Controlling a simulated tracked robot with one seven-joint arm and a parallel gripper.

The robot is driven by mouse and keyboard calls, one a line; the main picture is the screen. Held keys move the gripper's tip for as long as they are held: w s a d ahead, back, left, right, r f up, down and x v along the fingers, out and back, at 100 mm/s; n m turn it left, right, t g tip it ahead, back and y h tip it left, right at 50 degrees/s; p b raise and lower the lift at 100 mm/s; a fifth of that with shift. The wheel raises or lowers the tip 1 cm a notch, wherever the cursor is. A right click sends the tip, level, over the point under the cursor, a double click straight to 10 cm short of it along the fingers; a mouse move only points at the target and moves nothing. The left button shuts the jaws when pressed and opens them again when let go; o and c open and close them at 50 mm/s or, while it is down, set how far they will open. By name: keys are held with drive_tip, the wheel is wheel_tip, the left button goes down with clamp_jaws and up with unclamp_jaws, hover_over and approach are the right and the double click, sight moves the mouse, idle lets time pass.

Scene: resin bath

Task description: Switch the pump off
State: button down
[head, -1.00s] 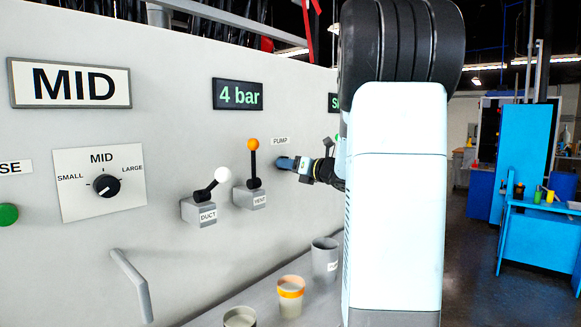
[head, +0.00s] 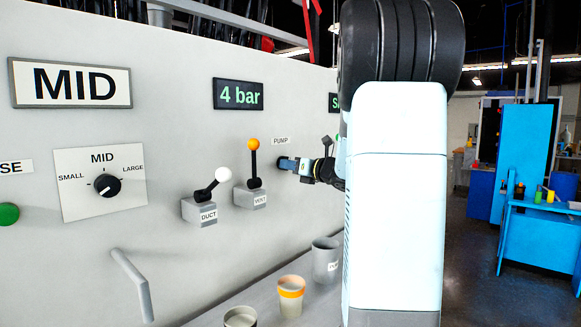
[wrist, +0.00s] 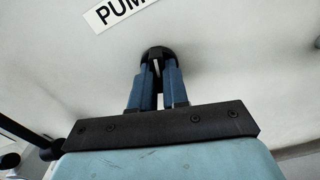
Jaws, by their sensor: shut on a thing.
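The pump knob (wrist: 157,52) is black and round and sits on the pale panel just below the PUMP label (head: 281,140). The label also shows, cut off, at the top of the wrist view (wrist: 117,11). My gripper (wrist: 158,69) has its two blue fingers closed around the knob, with a narrow gap between them. In the head view my gripper (head: 288,164) reaches the panel from the right, and the knob is hidden behind its fingers.
The DUCT lever (head: 219,181) and the VENT lever (head: 254,165) stand left of my gripper. A size dial (head: 107,185), a grey handle (head: 133,285) and a display reading 4 bar (head: 238,95) are on the panel. Cups, one orange-rimmed (head: 291,297), stand on the ledge below.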

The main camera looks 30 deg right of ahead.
drive_tip(key=shift+d+n, duration=0.1)
drive_tip(key=shift+n, duration=1.4)
drive_tip(key=c, duration=1.1)
unclamp_jaws()
drive_tip(key=v, duration=1.3)
drive_tip(key=shift+s, duration=0.35)
